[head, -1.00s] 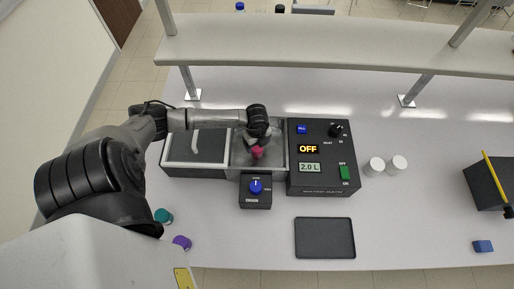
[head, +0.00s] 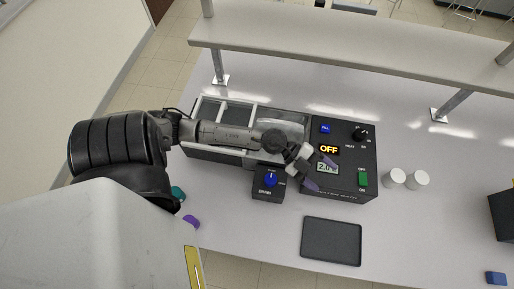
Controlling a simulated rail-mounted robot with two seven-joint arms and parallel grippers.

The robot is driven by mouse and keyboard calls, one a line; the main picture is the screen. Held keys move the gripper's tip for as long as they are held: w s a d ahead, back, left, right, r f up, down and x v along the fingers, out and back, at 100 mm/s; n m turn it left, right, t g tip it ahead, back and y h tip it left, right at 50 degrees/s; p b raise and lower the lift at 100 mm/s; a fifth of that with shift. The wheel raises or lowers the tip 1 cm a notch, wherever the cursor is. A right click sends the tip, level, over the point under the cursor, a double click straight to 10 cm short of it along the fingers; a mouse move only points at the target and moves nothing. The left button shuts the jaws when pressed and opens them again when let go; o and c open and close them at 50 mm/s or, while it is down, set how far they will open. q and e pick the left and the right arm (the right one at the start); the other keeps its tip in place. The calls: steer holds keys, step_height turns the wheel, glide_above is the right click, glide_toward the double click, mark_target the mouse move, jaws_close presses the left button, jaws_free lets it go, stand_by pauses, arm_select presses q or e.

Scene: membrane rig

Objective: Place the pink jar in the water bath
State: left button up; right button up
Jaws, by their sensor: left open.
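The water bath (head: 281,121) is the open metal basin left of the black control panel (head: 350,185). My left arm crosses over its front part. My left gripper (head: 320,173) is open and empty, above the control panel, right of the basin, with its two purple-tinted fingers apart. The pink jar is not visible now; the arm hides part of the basin, so I cannot tell whether the jar is in there. My right gripper is not in view.
The panel display reads OFF. A drain box (head: 267,186) with a blue knob stands in front. A dark tray (head: 331,241), two white jars (head: 394,178), a teal jar (head: 178,193), a purple jar (head: 190,222) and a blue block (head: 495,278) are on the bench. A shelf (head: 360,45) spans the back.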

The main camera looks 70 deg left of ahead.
arm_select(q)
step_height(320, 180, up, 5)
steer(key=n+t+y, duration=0.3)
steer(key=n+t, duration=0.3)
steer(key=t, duration=0.1)
steer(key=s+a+f+n+y, duration=0.2)
steer(key=a+n+y, duration=0.4)
steer(key=n+y, duration=0.45)
steer(key=s+d+f+g, duration=0.2)
steer(key=s+f+g, duration=0.3)
steer(key=s, duration=0.3)
steer(key=s+d+f+g+h, duration=0.1)
steer(key=s+d+f+g, duration=0.2)
steer(key=s+f+g, duration=0.2)
steer(key=s+g, duration=0.3)
steer(key=s, duration=0.1)
steer(key=shift+d+f, duration=0.2)
steer(key=shift+d, duration=0.05)
steer(key=shift+h, duration=0.25)
